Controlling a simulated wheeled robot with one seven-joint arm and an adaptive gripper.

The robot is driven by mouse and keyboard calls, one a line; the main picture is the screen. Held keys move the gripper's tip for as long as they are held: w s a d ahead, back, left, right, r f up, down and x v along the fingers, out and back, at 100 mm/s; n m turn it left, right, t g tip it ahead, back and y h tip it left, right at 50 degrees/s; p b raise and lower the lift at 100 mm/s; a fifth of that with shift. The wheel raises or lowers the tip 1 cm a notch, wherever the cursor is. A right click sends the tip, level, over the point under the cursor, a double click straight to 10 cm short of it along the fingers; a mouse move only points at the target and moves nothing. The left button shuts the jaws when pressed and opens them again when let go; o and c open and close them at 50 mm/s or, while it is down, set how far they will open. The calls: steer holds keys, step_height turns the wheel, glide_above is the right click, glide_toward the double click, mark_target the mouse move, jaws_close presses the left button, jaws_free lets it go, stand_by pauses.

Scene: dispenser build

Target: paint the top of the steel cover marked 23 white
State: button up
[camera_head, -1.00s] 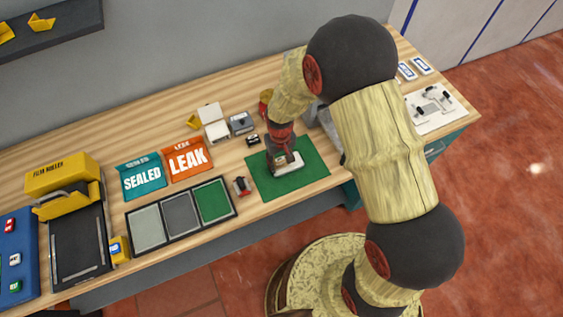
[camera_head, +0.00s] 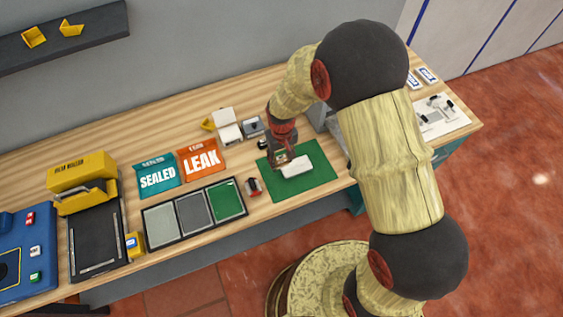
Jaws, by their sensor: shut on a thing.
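A white-topped block (camera_head: 297,166) lies on the green mat (camera_head: 318,187). It may be the steel cover, but no number 23 is readable on it. My gripper (camera_head: 281,159) is low over the mat, at the upper left of the white block. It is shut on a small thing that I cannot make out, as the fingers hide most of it. I cannot tell whether the held thing touches the block.
A small red and grey item (camera_head: 254,186) stands left of the mat. A tray (camera_head: 177,240) with grey and green pads, a teal SEALED bin (camera_head: 157,177) and an orange LEAK bin (camera_head: 201,160) lie further left. White and grey boxes (camera_head: 229,131) stand behind.

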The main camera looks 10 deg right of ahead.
steer(key=shift+r+p, duration=0.45)
steer(key=shift+r, duration=0.6)
